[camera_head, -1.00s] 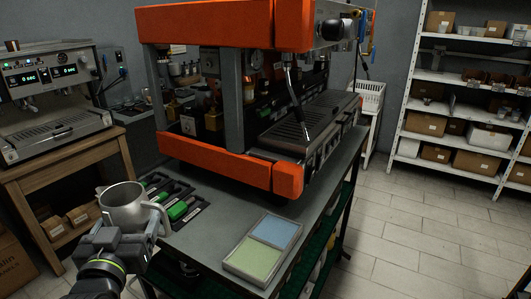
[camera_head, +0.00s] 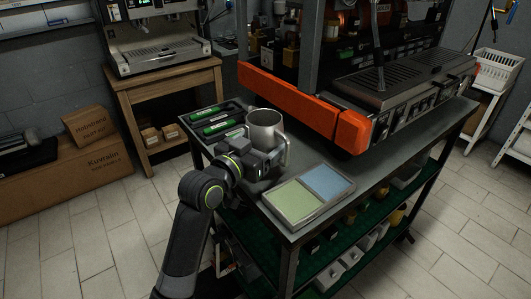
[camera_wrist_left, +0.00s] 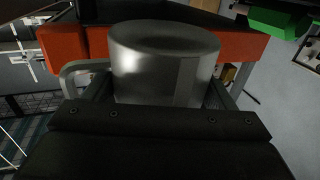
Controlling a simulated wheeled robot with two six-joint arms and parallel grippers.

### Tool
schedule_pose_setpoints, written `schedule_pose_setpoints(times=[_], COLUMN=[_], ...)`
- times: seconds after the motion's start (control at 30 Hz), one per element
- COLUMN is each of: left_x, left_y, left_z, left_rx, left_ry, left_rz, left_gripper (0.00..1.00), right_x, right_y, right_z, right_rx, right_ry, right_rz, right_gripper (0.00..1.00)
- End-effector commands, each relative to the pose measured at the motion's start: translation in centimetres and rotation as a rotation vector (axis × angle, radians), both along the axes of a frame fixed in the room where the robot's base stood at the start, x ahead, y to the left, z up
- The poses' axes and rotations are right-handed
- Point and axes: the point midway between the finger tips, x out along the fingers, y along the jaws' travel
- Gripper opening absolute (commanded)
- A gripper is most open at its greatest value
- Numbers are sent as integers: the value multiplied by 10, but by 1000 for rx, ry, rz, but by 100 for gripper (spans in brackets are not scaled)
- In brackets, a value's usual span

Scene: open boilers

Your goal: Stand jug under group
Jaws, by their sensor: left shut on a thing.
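The steel jug (camera_head: 264,131) is upright above the near left part of the workbench, its handle to the right. My left gripper (camera_head: 262,158) is shut on the jug; in the left wrist view the jug (camera_wrist_left: 165,65) sits between the two fingers (camera_wrist_left: 160,98). The orange espresso machine (camera_head: 300,103) stands open-sided on the bench to the right of the jug. Its drip tray (camera_head: 405,77) and a steam wand (camera_head: 381,55) show; the group itself is hard to make out. My right gripper is not in view.
A tray with green and blue cloths (camera_head: 311,194) lies at the bench's near edge. A tray of green-handled tools (camera_head: 213,121) is left of the jug. Another coffee machine (camera_head: 153,38) stands on a wooden table (camera_head: 166,90). Cardboard boxes (camera_head: 86,155) are at left.

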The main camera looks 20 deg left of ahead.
Motion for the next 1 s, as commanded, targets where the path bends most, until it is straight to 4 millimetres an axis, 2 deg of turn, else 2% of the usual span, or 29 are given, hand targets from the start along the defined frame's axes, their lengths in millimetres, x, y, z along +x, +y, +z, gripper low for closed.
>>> schedule_pose_setpoints(times=[0.27,0.63,0.67,0.7,0.8,1.0], left_x=[0,0,0,0,0,0], left_y=[0,0,0,0,0,0], left_z=[-35,-40,-39,-38,-38,-38], left_rx=[-2,0,0,0,0,0], left_ry=[1,-1,0,0,0,0], left_rz=[2,2,2,2,2,1], left_gripper=[50,50,82,87,99,99], right_x=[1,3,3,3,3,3], right_y=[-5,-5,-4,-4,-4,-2], right_z=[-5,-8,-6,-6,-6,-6], right_rx=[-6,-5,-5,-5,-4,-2], right_ry=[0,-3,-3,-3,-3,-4], right_rz=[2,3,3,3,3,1], right_gripper=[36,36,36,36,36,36])
